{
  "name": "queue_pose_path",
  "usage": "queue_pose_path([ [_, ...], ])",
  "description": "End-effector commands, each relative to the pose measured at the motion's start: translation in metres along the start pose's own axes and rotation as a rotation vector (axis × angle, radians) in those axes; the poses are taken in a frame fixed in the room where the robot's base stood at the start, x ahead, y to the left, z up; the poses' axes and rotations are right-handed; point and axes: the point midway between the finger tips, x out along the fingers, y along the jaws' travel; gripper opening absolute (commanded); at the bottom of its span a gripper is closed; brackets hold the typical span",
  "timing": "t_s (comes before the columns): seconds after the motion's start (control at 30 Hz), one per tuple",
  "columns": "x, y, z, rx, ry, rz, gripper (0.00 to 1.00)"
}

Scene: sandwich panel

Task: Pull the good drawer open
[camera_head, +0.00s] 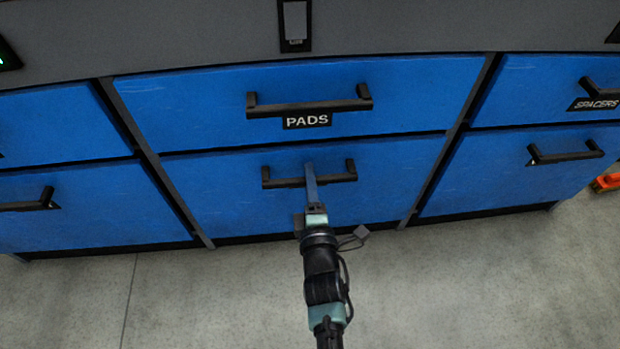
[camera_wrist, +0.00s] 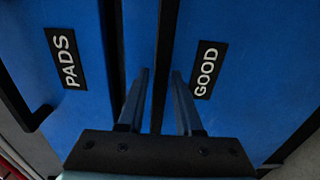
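The good drawer (camera_head: 235,207) is the lower blue drawer in the middle column in the head view, flush with its neighbours. Its label GOOD (camera_wrist: 207,69) reads in the wrist view; in the head view my gripper hides it. Its black bar handle (camera_head: 338,178) runs across the drawer's upper part. My gripper (camera_head: 309,172) is at the middle of this handle. In the wrist view my gripper (camera_wrist: 160,75) has its two fingers apart, one on each side of the handle (camera_wrist: 168,25), with small gaps showing.
The PADS drawer (camera_head: 410,95) is directly above, with its own protruding handle (camera_head: 310,107). More blue drawers stand left and right, including the SPACERS drawer (camera_head: 530,88). The grey floor (camera_head: 200,300) before the cabinet is clear. An orange object (camera_head: 607,182) lies far right.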

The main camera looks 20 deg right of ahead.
Motion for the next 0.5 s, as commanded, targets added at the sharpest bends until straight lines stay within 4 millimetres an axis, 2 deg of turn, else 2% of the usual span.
queue_pose_path([
  [0.03,-0.0001,0.0,0.0,0.0,0.0,0.0,0.23],
  [0.17,-0.0002,0.0,0.0,0.0,0.0,0.0,0.0],
  [0.5,-0.0003,0.0,0.0,0.0,0.0,0.0,0.0],
])
